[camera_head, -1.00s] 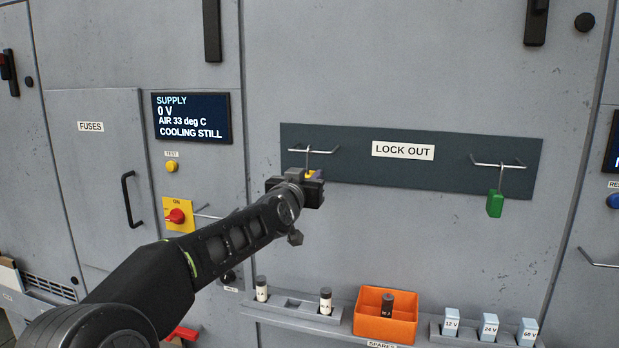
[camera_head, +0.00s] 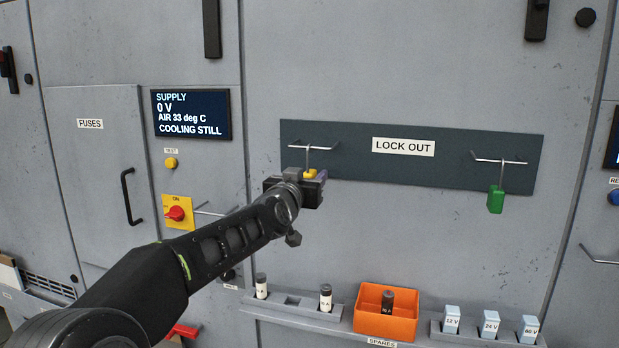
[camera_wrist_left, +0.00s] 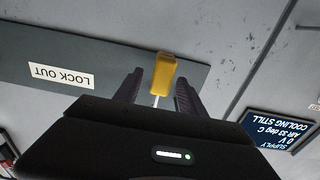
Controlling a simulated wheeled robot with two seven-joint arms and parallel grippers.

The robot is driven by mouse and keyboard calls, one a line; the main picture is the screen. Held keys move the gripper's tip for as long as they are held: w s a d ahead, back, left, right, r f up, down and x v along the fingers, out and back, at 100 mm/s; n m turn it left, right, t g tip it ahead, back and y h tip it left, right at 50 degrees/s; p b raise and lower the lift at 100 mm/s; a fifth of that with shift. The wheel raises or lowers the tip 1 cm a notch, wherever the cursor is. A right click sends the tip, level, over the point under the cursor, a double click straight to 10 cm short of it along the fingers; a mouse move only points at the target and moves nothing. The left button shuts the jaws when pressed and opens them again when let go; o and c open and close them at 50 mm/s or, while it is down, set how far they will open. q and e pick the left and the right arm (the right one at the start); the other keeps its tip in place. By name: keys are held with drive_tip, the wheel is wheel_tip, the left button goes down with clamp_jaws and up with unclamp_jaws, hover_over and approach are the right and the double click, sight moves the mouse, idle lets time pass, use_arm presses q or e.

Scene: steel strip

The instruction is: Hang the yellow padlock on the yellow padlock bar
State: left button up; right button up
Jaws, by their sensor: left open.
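The yellow padlock (camera_head: 310,174) shows as a small yellow piece just above my left gripper in the head view, below a metal bar (camera_head: 314,147) at the left of the dark lock-out board. Its thin shackle rises to that bar and appears to hang on it. In the left wrist view the yellow padlock (camera_wrist_left: 164,71) lies between the two dark fingers of my left gripper (camera_wrist_left: 158,88), with gaps at both sides. My left gripper (camera_head: 316,180) is open around it. The padlock's lower part is hidden in the head view. My right gripper is out of view.
A green padlock (camera_head: 496,200) hangs on the right bar (camera_head: 500,159) of the board (camera_head: 455,173). Below stand an orange bin (camera_head: 370,322) and fuse racks.

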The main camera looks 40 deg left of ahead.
use_arm(q)
drive_tip(key=b+v, duration=0.1)
drive_tip(key=v, duration=0.6)
drive_tip(key=shift+b, duration=0.35)
